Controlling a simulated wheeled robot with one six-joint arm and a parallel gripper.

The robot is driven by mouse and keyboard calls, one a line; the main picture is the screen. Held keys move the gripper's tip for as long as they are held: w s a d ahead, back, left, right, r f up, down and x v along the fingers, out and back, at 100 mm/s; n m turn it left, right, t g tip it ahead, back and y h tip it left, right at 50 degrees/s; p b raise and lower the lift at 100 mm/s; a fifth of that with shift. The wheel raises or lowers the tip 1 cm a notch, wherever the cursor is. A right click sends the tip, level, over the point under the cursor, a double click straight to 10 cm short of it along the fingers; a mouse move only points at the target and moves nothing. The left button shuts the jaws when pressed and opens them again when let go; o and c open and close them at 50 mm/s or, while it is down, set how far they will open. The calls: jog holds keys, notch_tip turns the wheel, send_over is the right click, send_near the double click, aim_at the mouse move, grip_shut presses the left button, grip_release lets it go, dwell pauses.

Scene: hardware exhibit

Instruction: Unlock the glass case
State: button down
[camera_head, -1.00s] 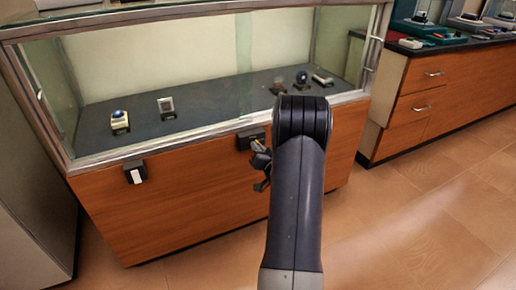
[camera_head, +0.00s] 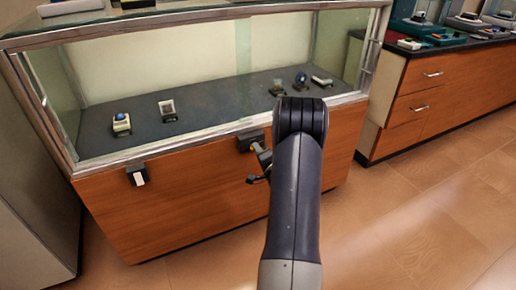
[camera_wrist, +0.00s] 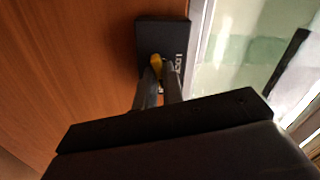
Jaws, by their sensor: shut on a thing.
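The glass case (camera_head: 215,132) has a metal frame above a wooden front. A black lock box (camera_head: 245,140) sits on its front just under the metal rail; it also shows in the wrist view (camera_wrist: 162,36), with pale lettering on it. My gripper (camera_head: 264,157) is at this box, partly behind my own arm. In the wrist view my gripper's fingers (camera_wrist: 162,76) are closed around a small yellow key-like piece (camera_wrist: 156,64) against the box face. Whether the piece sits inside the lock is hidden by the fingers.
A second black box with a white tag (camera_head: 137,176) is on the case front at left. Small displayed items, such as a blue one (camera_head: 121,121), stand inside the case. A wooden drawer cabinet (camera_head: 430,95) stands at right. The tiled floor (camera_head: 420,210) in front is clear.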

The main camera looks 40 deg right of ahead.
jog(key=shift+m+p, duration=0.5)
jog(key=shift+m, duration=1.2)
jog(key=c, duration=1.5)
grip_release()
jog(key=p+v, duration=0.2)
jog(key=v, duration=0.8)
jog(key=shift+s, duration=0.4)
jog(key=shift+w+f, duration=0.1)
